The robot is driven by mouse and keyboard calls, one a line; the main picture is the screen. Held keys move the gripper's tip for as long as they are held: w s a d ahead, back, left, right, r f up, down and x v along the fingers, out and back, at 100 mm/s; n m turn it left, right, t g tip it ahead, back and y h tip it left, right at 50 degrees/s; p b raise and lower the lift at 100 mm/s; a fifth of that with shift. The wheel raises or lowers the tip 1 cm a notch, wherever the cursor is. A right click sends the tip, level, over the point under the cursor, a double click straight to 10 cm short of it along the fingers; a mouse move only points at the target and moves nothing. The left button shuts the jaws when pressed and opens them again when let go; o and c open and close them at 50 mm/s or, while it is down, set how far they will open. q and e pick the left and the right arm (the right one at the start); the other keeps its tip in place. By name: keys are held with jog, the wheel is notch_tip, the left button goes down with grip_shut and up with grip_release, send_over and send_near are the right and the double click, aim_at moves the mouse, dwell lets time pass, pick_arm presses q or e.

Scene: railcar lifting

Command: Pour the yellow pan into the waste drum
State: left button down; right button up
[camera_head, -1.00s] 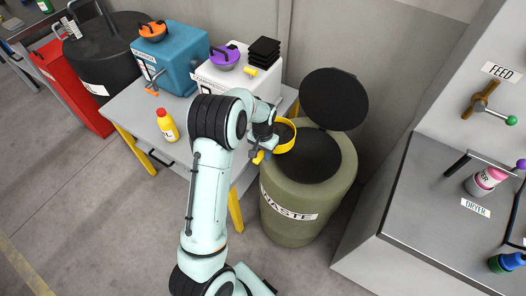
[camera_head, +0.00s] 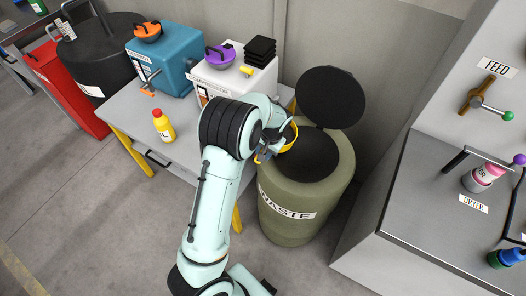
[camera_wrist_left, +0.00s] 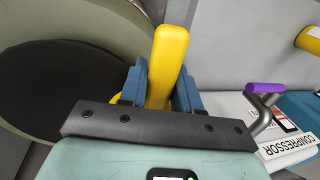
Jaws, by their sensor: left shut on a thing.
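The yellow pan (camera_head: 291,137) is at the left rim of the waste drum's opening, partly hidden behind my left wrist. Its rim looks tilted; its contents cannot be made out. The olive waste drum (camera_head: 285,221) stands upright with its black lid (camera_head: 331,97) raised and a dark opening. My left gripper (camera_head: 268,152) is shut on the pan's yellow handle, which stands between the blue fingers in the left wrist view (camera_wrist_left: 167,62). The drum's rim (camera_wrist_left: 112,22) and dark opening lie left of the handle there. My right gripper is not in view.
The grey table (camera_head: 128,116) left of the drum holds a blue machine (camera_head: 161,70), a white compressor (camera_head: 237,83) and a yellow bottle (camera_head: 163,127). A grey dryer bench (camera_head: 431,211) stands to the right. The floor in front is clear.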

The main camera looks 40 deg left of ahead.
pick_arm(q)
jog(key=shift+d+r+y, duration=0.3)
jog(key=shift+d+y, duration=0.05)
jog(key=shift+y, duration=0.25)
jog(key=shift+w+d+r+y, duration=0.15)
jog(key=shift+d+r+y, duration=0.1)
jog(key=shift+d+y, duration=0.15)
jog(key=shift+w+d+r+g+y, duration=0.1)
jog(key=shift+d+r+g+y, duration=0.05)
jog(key=shift+d+g+y, duration=0.15)
jog(key=shift+d+r+y+b, duration=0.15)
jog(key=shift+d+y+b, duration=0.15)
jog(key=shift+y, duration=0.1)
jog(key=shift+w+d+r, duration=0.1)
jog(key=shift+y, duration=0.3)
